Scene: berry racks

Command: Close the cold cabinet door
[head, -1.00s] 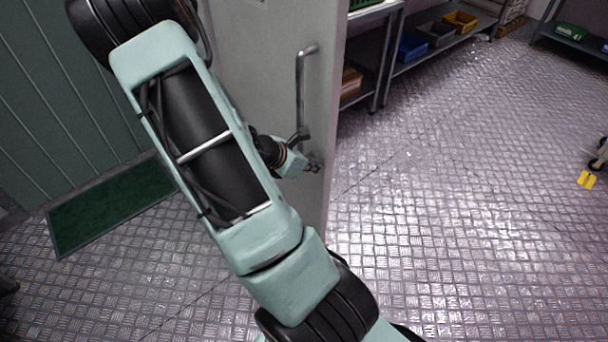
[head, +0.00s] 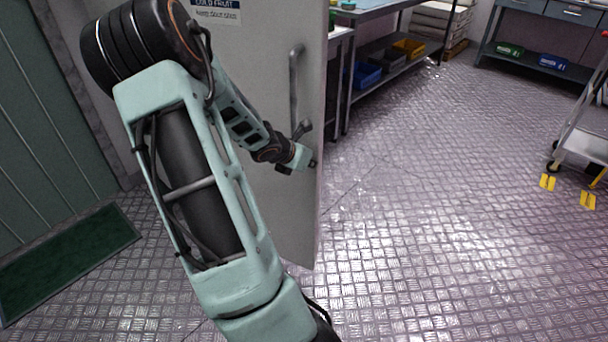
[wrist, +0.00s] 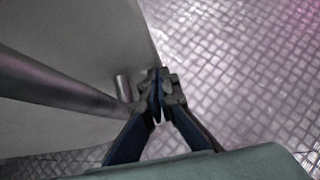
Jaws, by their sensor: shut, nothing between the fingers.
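The cold cabinet door (head: 268,215) is a tall pale grey panel standing open in the head view, with a sign at its top and a vertical bar handle (head: 294,85). My gripper (head: 313,163) is at the door's free edge, just below the handle's lower end. In the wrist view my gripper (wrist: 159,82) is shut and empty, its fingertips beside the door edge and a short round handle post (wrist: 123,88). The handle bar (wrist: 60,90) runs in from the left. I cannot tell whether the fingertips touch the door. The cabinet opening is not clearly visible.
A green mat (head: 70,258) lies at the left. Metal shelving with a blue bin (head: 366,74) and a yellow bin (head: 409,48) stands behind the door. The middle floor is clear.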

